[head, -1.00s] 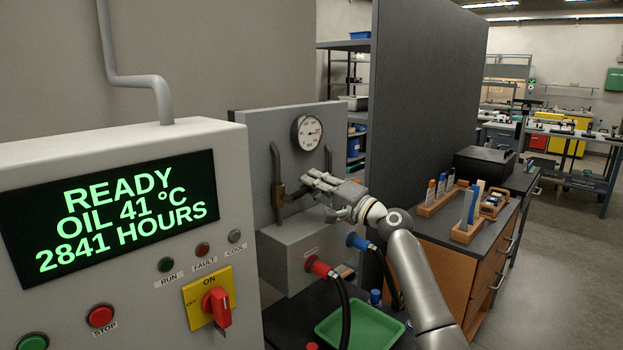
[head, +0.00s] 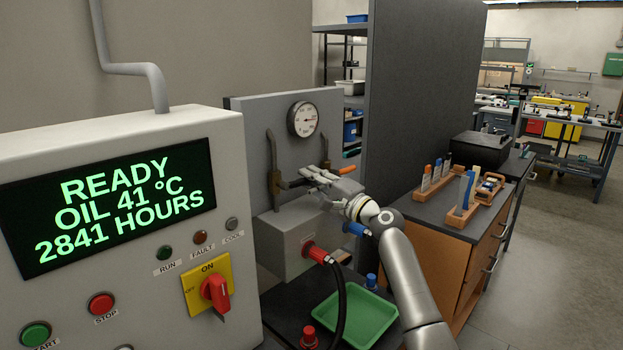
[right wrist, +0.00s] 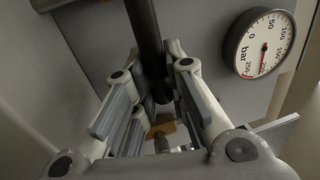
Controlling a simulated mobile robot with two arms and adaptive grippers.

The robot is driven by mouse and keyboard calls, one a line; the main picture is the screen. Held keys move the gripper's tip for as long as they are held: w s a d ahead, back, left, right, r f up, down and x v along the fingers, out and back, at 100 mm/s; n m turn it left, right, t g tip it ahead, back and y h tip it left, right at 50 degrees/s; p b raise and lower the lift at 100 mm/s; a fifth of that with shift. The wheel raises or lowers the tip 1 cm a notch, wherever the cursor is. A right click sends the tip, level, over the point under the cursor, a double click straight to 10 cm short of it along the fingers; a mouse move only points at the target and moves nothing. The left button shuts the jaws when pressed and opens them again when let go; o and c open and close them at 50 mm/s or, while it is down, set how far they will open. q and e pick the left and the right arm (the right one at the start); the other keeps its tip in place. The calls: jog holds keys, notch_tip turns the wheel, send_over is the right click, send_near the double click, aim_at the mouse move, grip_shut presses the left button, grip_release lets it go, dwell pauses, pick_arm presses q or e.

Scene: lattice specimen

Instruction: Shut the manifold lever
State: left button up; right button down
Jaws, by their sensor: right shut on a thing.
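The manifold block (head: 300,240) is grey, with a grey back plate behind it. A bent pipe with a brass valve body (head: 275,182) stands on it. The manifold lever is a dark bar running from the valve to the right, roughly level, with an orange end (head: 350,171). My right gripper (head: 318,175) is shut on the lever, hiding its middle. In the right wrist view the dark bar (right wrist: 146,35) passes between the fingers (right wrist: 152,90), and a brass part shows below. My left gripper is out of view.
A pressure gauge (head: 303,119) sits above the lever. A red-coupled hose (head: 318,252) and blue coupling (head: 355,229) leave the block. A green tray (head: 355,320) lies below. The control cabinet (head: 225,225) stands left; a dark partition (head: 425,100) stands right.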

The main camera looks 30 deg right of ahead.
jog(key=shift+f, duration=0.1)
jog(key=c, duration=1.4)
grip_release()
jog(key=shift+c, duration=0.2)
jog(key=v, duration=1.2)
